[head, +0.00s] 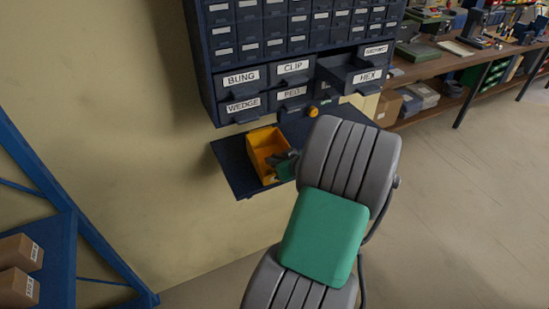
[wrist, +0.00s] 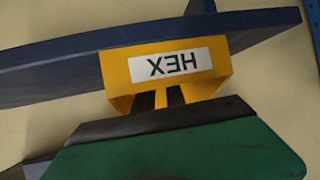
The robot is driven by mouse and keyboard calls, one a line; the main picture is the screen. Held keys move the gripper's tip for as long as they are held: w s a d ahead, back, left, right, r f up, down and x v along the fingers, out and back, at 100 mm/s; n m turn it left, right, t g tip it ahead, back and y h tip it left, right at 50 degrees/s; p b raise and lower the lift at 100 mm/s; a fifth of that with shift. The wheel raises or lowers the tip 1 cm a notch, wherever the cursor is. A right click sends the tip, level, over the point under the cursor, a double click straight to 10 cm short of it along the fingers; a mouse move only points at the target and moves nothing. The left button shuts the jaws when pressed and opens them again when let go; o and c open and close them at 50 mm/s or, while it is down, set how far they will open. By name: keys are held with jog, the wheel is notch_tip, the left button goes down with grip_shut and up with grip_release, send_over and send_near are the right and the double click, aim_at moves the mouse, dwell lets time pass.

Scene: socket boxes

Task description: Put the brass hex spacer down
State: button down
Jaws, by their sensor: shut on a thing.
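My gripper (head: 285,162) is at the right side of an open yellow bin (head: 257,147) on a dark blue shelf, with its fingertips by the bin. In the wrist view, my two dark fingers (wrist: 161,99) reach in between the side walls of the yellow bin (wrist: 121,73), which bears a HEX label seen upside down. The fingers are shut with a narrow gap between them. The brass hex spacer cannot be made out separately against the yellow; what they hold is largely hidden. I cannot tell whether it touches the bin floor.
The blue shelf (head: 232,165) juts out below a drawer cabinet (head: 227,94). The drawer labelled HEX (head: 367,77) stands pulled out above. A small orange round thing (head: 312,112) is at the shelf's back. A workbench (head: 440,62) is at right, a blue rack (head: 62,262) at left.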

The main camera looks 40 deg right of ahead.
jog(key=shift+f, duration=0.2)
jog(key=c, duration=1.7)
grip_release()
jog(key=shift+r, duration=0.1)
jog(key=shift+r, duration=0.15)
jog(key=shift+s+r, duration=0.1)
jog(key=shift+s, duration=0.2)
jog(key=b+v, duration=0.2)
jog(key=v, duration=0.9)
jog(key=shift+s+a+r, duration=0.1)
jog(key=shift+s, duration=0.05)
